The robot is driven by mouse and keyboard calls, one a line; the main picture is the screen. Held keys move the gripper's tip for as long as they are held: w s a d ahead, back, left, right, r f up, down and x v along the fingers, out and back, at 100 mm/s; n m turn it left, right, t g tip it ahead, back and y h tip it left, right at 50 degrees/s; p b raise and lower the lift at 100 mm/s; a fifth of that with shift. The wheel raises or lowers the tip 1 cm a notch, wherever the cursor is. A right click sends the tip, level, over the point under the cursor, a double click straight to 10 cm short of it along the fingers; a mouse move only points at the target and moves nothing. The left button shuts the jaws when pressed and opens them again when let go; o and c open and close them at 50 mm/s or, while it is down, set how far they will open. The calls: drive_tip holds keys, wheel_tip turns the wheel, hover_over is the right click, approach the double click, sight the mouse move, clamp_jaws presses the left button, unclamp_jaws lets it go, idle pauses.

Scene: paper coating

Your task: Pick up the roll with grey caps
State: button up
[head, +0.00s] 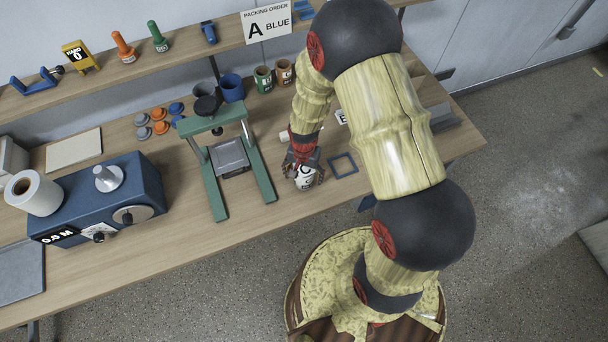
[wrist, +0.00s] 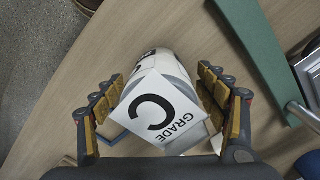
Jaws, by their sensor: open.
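A white roll (wrist: 172,62) lies between the fingers of my gripper in the wrist view. A white card (wrist: 163,112) reading "C GRADE" covers much of it, so the colour of its end caps is not clear. My gripper (wrist: 160,100) is open, with one finger on each side of the roll and card and a gap showing at each side. In the head view my gripper (head: 305,182) is low over the table near its front edge, and the white roll shows only partly between the fingers.
A green press (head: 215,193) stands just left of my gripper. A blue square frame (head: 343,166) lies to the right. A blue machine (head: 75,205) with a white roll (head: 35,192) is at the left. Loose orange, grey and blue caps (head: 161,127) lie further back on the table (head: 270,222).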

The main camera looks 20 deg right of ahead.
drive_tip(key=shift+f, duration=0.1)
drive_tip(key=c, duration=0.3)
drive_tip(key=c, duration=1.1)
